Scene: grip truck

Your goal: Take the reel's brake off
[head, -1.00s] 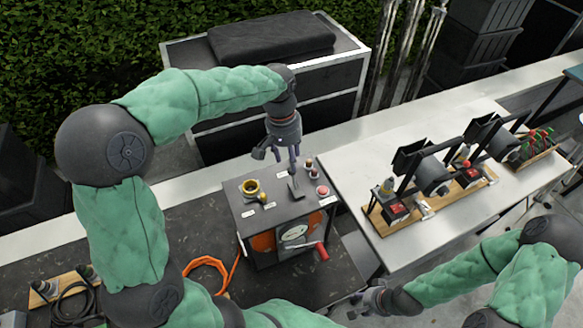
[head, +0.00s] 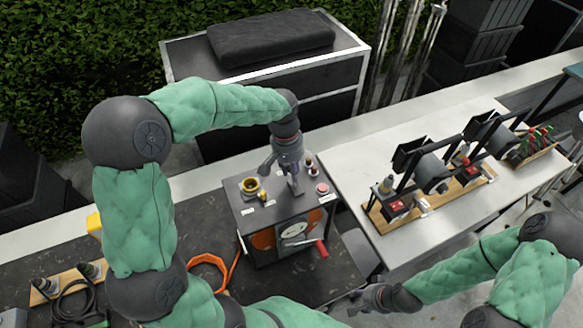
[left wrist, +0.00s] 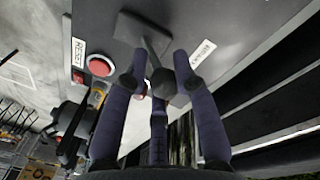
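The dark reel box (head: 275,218) stands on the dark bench, with orange reel parts (head: 262,240) and a red-handled crank (head: 321,249) at its front. A grey lever with a blocky end (left wrist: 160,45) rises from its top. My left gripper (head: 293,186) is low over the box top, beside this lever; its spread fingers (left wrist: 160,68) stand around the lever's end in the left wrist view. I cannot tell whether they touch it. A red button (left wrist: 100,66) labelled RESET is left of the lever. My right gripper (head: 368,299) is low right, apart from the box; its fingers are unclear.
A yellow ring (head: 250,186) and small knobs sit on the box top. An orange cable (head: 210,260) lies left of the box. The white table (head: 345,175) at right holds a wooden board with black stands and red switches. A dark case (head: 270,38) stands behind.

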